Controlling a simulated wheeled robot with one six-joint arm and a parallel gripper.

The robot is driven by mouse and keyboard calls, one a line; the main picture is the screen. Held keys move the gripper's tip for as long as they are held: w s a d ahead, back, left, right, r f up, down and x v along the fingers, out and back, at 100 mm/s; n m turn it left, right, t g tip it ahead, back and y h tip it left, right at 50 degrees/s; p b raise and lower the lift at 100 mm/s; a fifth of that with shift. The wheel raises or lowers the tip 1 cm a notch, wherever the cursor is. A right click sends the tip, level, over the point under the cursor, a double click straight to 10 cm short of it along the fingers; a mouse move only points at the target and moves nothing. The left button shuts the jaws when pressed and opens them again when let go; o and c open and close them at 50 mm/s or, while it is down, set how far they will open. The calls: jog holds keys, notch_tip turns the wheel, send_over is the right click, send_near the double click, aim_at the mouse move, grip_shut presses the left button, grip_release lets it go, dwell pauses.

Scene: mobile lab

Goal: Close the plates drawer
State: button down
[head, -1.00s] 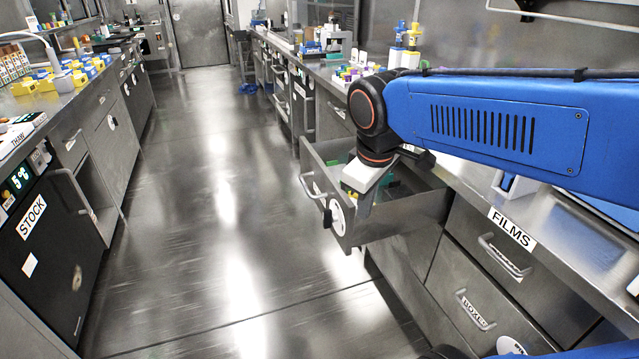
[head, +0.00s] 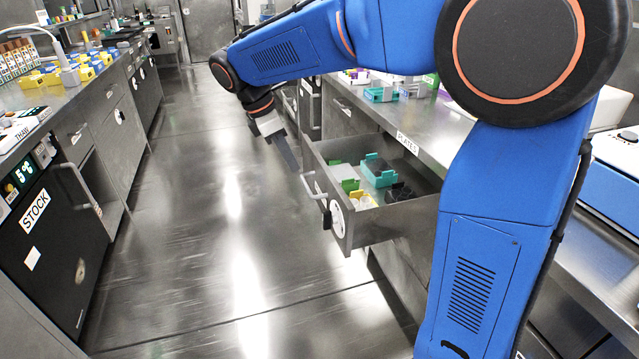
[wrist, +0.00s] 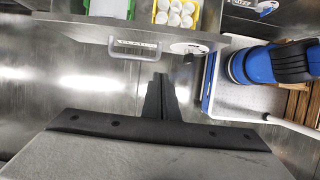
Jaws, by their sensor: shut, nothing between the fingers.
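The plates drawer (head: 385,225) is pulled open from the right-hand counter, under the PLATES label (head: 408,143). Its front carries a bar handle (head: 314,187) and a round white disc. Inside are a teal rack, green and white items and dark pieces. My gripper (head: 288,160) is shut and empty, out over the aisle on the far side of the drawer front and apart from it. In the wrist view the shut fingers (wrist: 162,90) point toward the drawer front (wrist: 130,32), just right of the handle (wrist: 133,48).
The aisle floor (head: 200,220) is clear to the left of the drawer. Teal racks (head: 380,94) stand on the right counter.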

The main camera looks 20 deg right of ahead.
send_near(325, 195)
notch_tip(325, 195, down, 5)
jog(key=shift+d+f, duration=0.1)
jog(key=shift+d, duration=0.85)
jog(key=d, duration=2.9)
